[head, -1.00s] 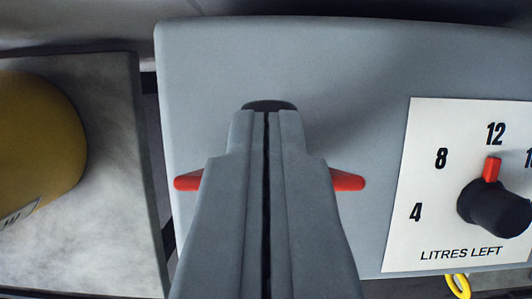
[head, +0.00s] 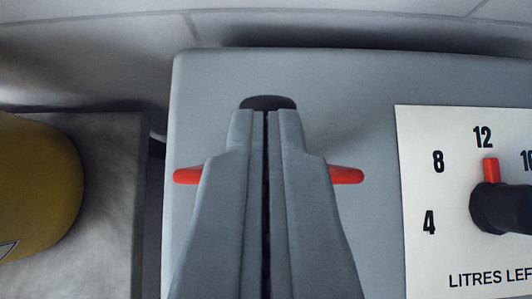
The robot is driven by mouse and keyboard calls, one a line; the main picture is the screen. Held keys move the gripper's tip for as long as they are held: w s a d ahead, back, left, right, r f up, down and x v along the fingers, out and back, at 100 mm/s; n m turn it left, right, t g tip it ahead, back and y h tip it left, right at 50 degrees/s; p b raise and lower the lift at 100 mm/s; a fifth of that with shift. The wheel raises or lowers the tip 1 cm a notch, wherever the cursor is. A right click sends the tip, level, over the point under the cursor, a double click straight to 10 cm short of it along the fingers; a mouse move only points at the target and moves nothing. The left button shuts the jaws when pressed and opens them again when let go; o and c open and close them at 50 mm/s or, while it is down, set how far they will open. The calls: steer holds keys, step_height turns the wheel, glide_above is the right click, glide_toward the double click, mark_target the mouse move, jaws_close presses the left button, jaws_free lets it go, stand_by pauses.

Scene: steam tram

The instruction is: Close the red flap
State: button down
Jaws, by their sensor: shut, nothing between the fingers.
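My gripper (head: 267,118) is shut and empty, pointing away from me at a grey panel (head: 340,75). A red bar-like piece shows on both sides of my gripper, with a left end (head: 187,176) and a right end (head: 346,175). Its middle is hidden behind the fingers. I cannot tell if it is part of the red flap, nor whether the fingers touch it. A dark rounded piece (head: 267,102) shows just past the fingertips. No clear red flap is visible.
Right on the panel is a white plate (head: 430,270) with litre numbers, a black knob (head: 505,208) and a red pointer (head: 490,170) near 12. At left, a yellow rounded object (head: 40,190) stands on a grey slab (head: 115,150). A pale wall (head: 330,22) lies behind.

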steer(key=shift+s+f+t, duration=0.35)
steer(key=shift+s+t, duration=0.15)
steer(key=shift+s, duration=0.3)
steer(key=shift+s+f+t, duration=0.4)
steer(key=shift+s+t, duration=0.1)
steer(key=shift+s, duration=0.3)
steer(key=shift+s+f+t, duration=0.35)
steer(key=shift+s+t, duration=0.15)
steer(key=shift+s, duration=0.3)
steer(key=shift+s+f+t, duration=0.3)
steer(key=shift+f+t, duration=0.05)
steer(key=shift+t, duration=0.25)
steer(key=shift+s+a+f+t+y, duration=0.2)
steer(key=shift+a+f+t+y, duration=0.15)
steer(key=shift+t, duration=0.45)
steer(key=shift+s+d+f+t, duration=0.25)
steer(key=shift+s+t, duration=0.1)
steer(key=shift+t, duration=0.35)
steer(key=shift+s+d+f, duration=0.1)
steer(key=shift+s+f, duration=0.25)
steer(key=shift+f, duration=0.2)
steer(key=shift+s+f, duration=0.35)
steer(key=shift+f, duration=0.2)
steer(key=shift+s+f, duration=0.2)
steer(key=shift+f, duration=0.35)
steer(key=shift+s+f, duration=0.15)
steer(key=shift+f, duration=0.55)
steer(key=shift+f, duration=0.1)
